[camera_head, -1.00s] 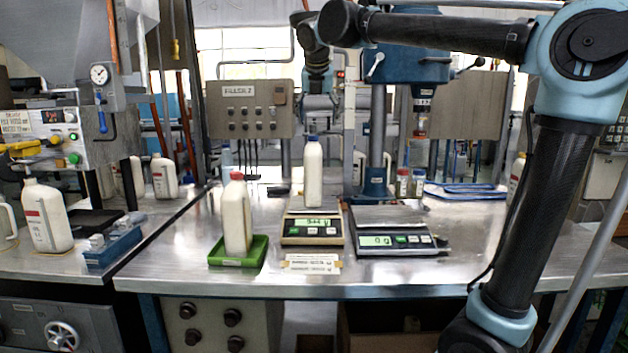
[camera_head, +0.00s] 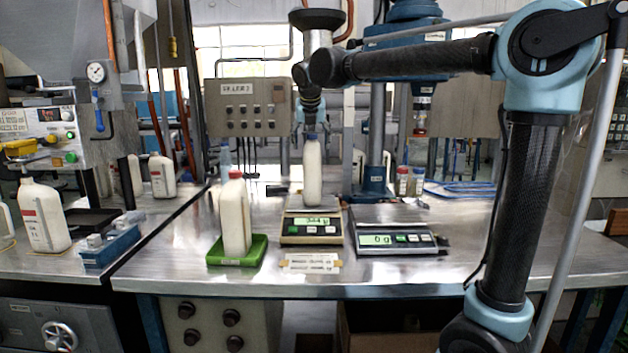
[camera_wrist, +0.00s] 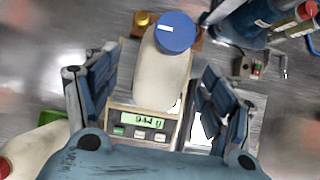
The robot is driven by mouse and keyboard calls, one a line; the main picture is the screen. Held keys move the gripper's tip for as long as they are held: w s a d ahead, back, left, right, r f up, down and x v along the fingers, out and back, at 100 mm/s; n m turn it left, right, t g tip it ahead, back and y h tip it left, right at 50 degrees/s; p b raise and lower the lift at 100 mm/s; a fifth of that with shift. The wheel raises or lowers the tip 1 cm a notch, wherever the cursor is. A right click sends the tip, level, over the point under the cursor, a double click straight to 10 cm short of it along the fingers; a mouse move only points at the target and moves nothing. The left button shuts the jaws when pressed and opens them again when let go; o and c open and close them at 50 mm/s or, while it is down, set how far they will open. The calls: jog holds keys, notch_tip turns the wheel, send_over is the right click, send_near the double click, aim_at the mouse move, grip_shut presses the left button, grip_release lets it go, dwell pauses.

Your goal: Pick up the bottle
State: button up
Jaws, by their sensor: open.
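A white bottle with a blue cap (camera_head: 312,175) stands upright on the left scale (camera_head: 311,228). In the wrist view, the same bottle (camera_wrist: 163,80) lies between the two spread fingers of my gripper (camera_wrist: 157,75), with the blue cap toward the top. The fingers are open, one on each side, with gaps to the bottle. The left scale's lit display (camera_wrist: 142,120) shows below the bottle. In the head view, my gripper is at the bottle's top and its fingers are hard to make out.
A red-capped white bottle (camera_head: 235,215) stands in a green tray (camera_head: 222,259) to the left. A second scale (camera_head: 398,241) sits on the right, its plate empty. A drill press (camera_head: 376,150) and small jars (camera_head: 402,182) stand behind. The front right of the metal table is clear.

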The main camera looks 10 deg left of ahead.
aim_at(312, 170)
jog(key=shift+d+x, duration=0.15)
jog(key=shift+x, duration=1.2)
jog(key=shift+d+x, duration=0.1)
jog(key=shift+x, duration=1.25)
jog(key=shift+s+f, duration=0.15)
jog(key=shift+s, duration=0.05)
